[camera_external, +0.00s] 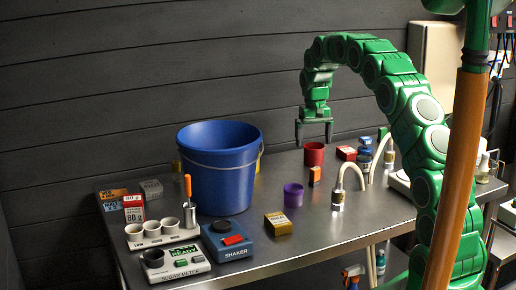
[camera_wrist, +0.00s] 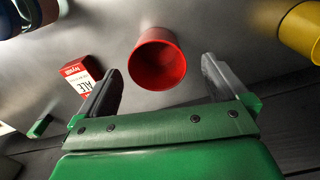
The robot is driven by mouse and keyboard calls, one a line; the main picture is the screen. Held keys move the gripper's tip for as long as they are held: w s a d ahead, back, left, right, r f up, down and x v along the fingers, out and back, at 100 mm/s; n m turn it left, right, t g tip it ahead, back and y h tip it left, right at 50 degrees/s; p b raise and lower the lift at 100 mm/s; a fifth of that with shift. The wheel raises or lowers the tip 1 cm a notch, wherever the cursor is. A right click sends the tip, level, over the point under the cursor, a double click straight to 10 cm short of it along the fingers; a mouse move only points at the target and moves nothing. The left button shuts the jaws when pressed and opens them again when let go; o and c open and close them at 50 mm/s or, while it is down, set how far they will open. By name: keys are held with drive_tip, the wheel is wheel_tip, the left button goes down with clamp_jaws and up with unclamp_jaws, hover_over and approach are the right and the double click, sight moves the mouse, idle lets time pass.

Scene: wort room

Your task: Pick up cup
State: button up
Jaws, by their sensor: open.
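A red cup (camera_external: 314,154) stands upright on the metal table, right of the blue bucket. It also shows in the wrist view (camera_wrist: 158,60), with its open mouth toward the camera, beyond and between my fingertips. My gripper (camera_external: 314,144) is open and empty, pointing down just above the red cup in the external view. In the wrist view its two dark fingers (camera_wrist: 161,72) are spread wide on either side. A smaller purple cup (camera_external: 293,195) stands nearer the front of the table. Whether the fingers touch the red cup cannot be told, but they look apart from it.
A large blue bucket (camera_external: 219,170) stands left of the red cup. A red ale box (camera_wrist: 82,80) lies close to the cup's left in the wrist view. Curved taps (camera_external: 339,185) stand to the right. A yellow-brown box (camera_external: 278,223) lies on the clear front middle.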

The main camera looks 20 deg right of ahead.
sight(314, 153)
drive_tip(key=shift+d+f, duration=0.15)
drive_tip(key=shift+f, duration=1.4)
drive_tip(key=shift+d+f, duration=0.1)
drive_tip(key=shift+f, duration=1.45)
drive_tip(key=shift+w, duration=0.1)
drive_tip(key=shift+r, duration=0.1)
drive_tip(key=c, duration=1)
drive_tip(key=shift+r, duration=0.1)
wheel_tip(314, 153, up, 3)
drive_tip(key=shift+r, duration=0.15)
drive_tip(key=shift+s+a+r, duration=0.3)
drive_tip(key=shift+s+r, duration=1.3)
drive_tip(key=shift+s, duration=0.7)
drive_tip(key=shift+s+a+r, duration=0.25)
drive_tip(key=shift+s+r, duration=1.3)
drive_tip(key=shift+s, duration=0.8)
drive_tip(key=shift+s+a+r, duration=0.3)
drive_tip(key=shift+s+r, duration=1.3)
drive_tip(key=shift+s, duration=0.7)
